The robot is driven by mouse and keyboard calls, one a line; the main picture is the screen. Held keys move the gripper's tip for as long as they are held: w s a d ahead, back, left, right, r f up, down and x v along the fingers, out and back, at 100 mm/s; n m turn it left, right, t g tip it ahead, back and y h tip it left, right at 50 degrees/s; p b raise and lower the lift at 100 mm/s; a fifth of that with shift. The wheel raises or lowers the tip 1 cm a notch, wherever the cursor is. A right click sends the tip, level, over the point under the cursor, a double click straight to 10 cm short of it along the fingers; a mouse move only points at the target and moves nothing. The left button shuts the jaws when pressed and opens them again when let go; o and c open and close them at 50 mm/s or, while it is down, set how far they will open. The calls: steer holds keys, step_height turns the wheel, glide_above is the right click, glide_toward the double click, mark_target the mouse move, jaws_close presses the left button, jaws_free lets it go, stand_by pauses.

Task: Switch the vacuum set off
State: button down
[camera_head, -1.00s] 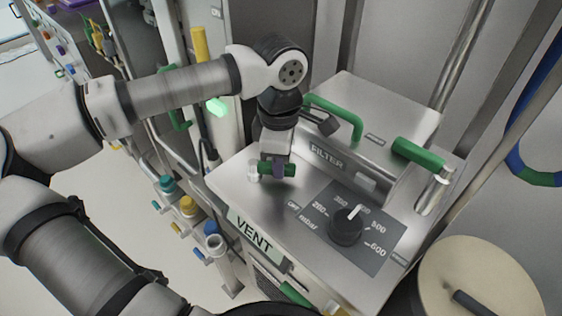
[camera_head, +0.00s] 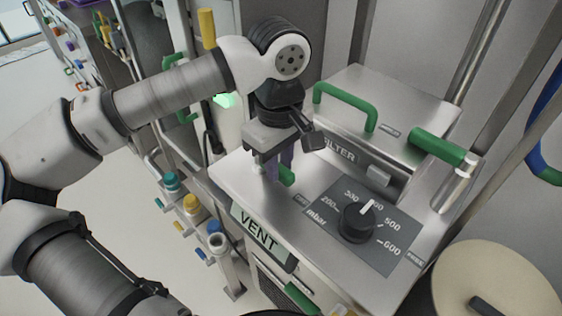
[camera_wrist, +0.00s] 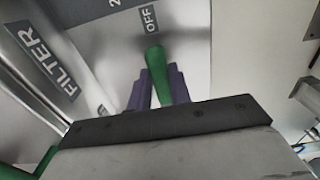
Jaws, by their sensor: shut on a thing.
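A green lever (camera_head: 287,176) stands on the steel top of the vacuum unit (camera_head: 236,176). My gripper (camera_head: 278,168) is shut on it, with purple fingers on both sides. In the wrist view, the green lever (camera_wrist: 155,58) shows between the fingers of my gripper (camera_wrist: 158,86). Its free end points at the OFF label (camera_wrist: 151,20). The lever's base is partly hidden by my gripper. A black dial (camera_head: 357,222) with a white pointer sits on a grey mbar scale. Its pointer lies between the 300 and 500 marks.
The raised FILTER box (camera_head: 385,105) with a green handle (camera_head: 345,100) stands behind my gripper. Another green handle (camera_head: 438,146) is to its right. A VENT label (camera_head: 262,232) is on the front edge. A round beige lid (camera_head: 497,275) is at lower right.

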stand_by(0.4)
steer(key=c, duration=1.3)
jaws_free()
steer(key=shift+r, duration=0.1)
step_height(320, 180, up, 14)
steer(key=shift+f, duration=0.15)
